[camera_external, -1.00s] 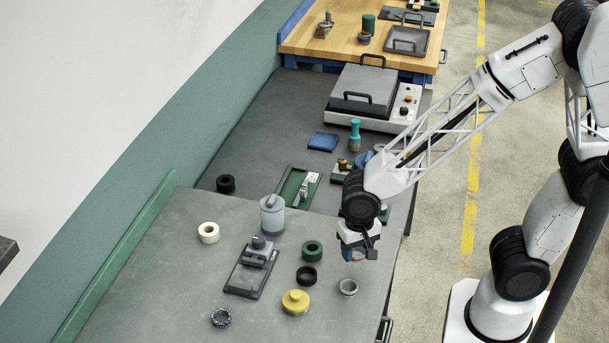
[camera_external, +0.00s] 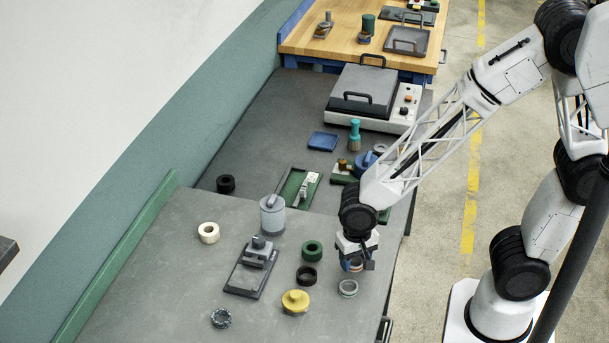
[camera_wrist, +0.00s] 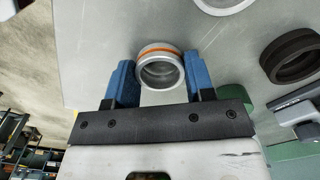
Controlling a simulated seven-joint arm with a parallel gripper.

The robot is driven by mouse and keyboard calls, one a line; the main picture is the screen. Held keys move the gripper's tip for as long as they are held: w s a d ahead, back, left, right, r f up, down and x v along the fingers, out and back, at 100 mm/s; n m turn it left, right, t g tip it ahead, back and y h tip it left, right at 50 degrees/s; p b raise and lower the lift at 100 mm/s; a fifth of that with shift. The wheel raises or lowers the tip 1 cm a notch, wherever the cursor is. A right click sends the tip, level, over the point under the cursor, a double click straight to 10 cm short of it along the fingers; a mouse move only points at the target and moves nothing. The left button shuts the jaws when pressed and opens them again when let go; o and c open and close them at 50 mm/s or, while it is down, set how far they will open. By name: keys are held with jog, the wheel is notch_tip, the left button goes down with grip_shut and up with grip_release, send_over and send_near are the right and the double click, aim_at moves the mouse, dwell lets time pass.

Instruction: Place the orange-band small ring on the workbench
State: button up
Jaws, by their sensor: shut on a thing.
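The orange-band small ring (camera_wrist: 160,52) is silver-grey with an orange stripe around it. In the wrist view it sits between the two blue fingers of my gripper (camera_wrist: 160,78), which is shut on it. In the external view my gripper (camera_external: 355,265) points down near the right edge of the grey workbench (camera_external: 140,290), just behind a plain grey ring (camera_external: 348,289). The held ring is mostly hidden there by the fingers. I cannot tell whether it touches the bench top.
A dark ring (camera_external: 307,276), a green ring (camera_external: 312,251) and a yellow knobbed part (camera_external: 295,301) stand left of my gripper. A dark fixture (camera_external: 251,272) and a grey canister (camera_external: 272,216) are further left. The bench's front left is mostly clear.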

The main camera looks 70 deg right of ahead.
jog(key=shift+f, duration=0.1)
jog(key=o, duration=0.9)
jog(key=shift+o, duration=0.2)
notch_tip(320, 180, up, 12)
dwell(0.4)
dwell(0.5)
jog(key=s+d+r+n+t, duration=0.2)
jog(key=s+d+r+n, duration=0.6)
jog(key=s, duration=0.5)
jog(key=shift+s+r+n+t, duration=0.25)
jog(key=shift+r+n, duration=0.75)
jog(key=shift+r, duration=0.55)
